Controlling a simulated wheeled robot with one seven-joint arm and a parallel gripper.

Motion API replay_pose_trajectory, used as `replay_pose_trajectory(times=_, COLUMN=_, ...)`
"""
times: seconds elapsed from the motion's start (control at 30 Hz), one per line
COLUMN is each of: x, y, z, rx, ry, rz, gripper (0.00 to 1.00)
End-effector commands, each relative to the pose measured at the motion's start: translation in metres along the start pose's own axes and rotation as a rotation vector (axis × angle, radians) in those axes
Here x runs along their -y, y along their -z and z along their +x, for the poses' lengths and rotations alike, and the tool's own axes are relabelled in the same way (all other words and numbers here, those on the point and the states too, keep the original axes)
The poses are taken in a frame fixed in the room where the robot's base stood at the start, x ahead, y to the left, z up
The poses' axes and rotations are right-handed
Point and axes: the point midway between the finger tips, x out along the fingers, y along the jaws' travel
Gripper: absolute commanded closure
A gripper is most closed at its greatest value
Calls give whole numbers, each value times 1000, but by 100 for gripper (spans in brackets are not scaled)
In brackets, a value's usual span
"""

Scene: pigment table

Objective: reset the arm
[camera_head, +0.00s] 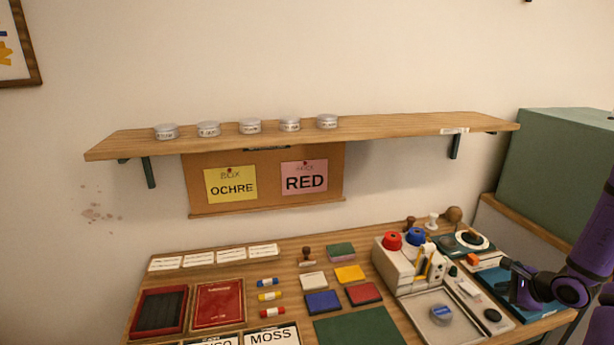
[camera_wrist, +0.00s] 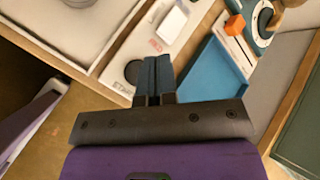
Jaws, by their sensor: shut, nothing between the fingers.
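My gripper (camera_wrist: 153,80) is shut and empty in the wrist view, with its dark fingers together over the table's right end. In the head view my gripper (camera_head: 510,265) and purple arm reach in from the right edge, above the blue tray (camera_head: 553,309). The blue tray also shows in the wrist view (camera_wrist: 212,85), right of the fingertips. Whether the fingers touch anything below cannot be told.
A green cabinet (camera_head: 560,165) stands at the right. A wooden shelf (camera_head: 390,128) with several tins spans the wall.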

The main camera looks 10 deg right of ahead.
Motion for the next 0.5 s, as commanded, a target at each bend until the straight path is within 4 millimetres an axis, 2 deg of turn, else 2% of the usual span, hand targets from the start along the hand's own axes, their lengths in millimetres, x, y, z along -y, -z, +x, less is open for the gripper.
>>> replay_pose_trajectory(times=0.17, x=21, y=-48, z=-11, rx=60, ry=-26, rz=-137, gripper=100)
replay_pose_trajectory(times=0.3, x=37, y=-107, z=-28, rx=132, ry=-69, rz=-308, gripper=100)
replay_pose_trajectory(times=0.5, x=43, y=-186, z=-57, rx=217, ry=-143, rz=-550, gripper=100)
